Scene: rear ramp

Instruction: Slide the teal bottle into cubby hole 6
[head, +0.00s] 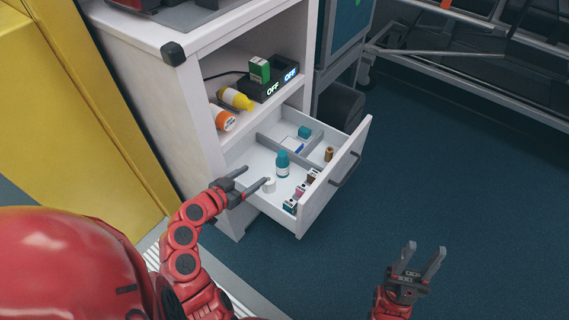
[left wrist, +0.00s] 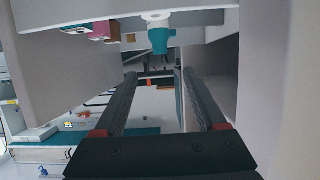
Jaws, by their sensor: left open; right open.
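The teal bottle (head: 283,165) stands upright in the open white drawer (head: 302,222), in its front compartment. In the left wrist view the teal bottle (left wrist: 158,38) shows near the top centre, beyond the fingertips, with its white end up. My left gripper (head: 255,178) is open and empty at the drawer's left side, its fingers pointing toward the bottle without touching it. It also shows in the left wrist view (left wrist: 156,76). My right gripper (head: 424,252) is open and empty over the floor, away from the drawer. I see no cubby numbered 6.
Small boxes (head: 301,190), a brown bottle (head: 329,154), a small white item (head: 269,186) and a teal block (head: 304,132) share the divided drawer. Yellow (head: 236,98) and orange-capped (head: 222,118) bottles lie on the shelf above. The blue floor (head: 430,170) right of the drawer is clear.

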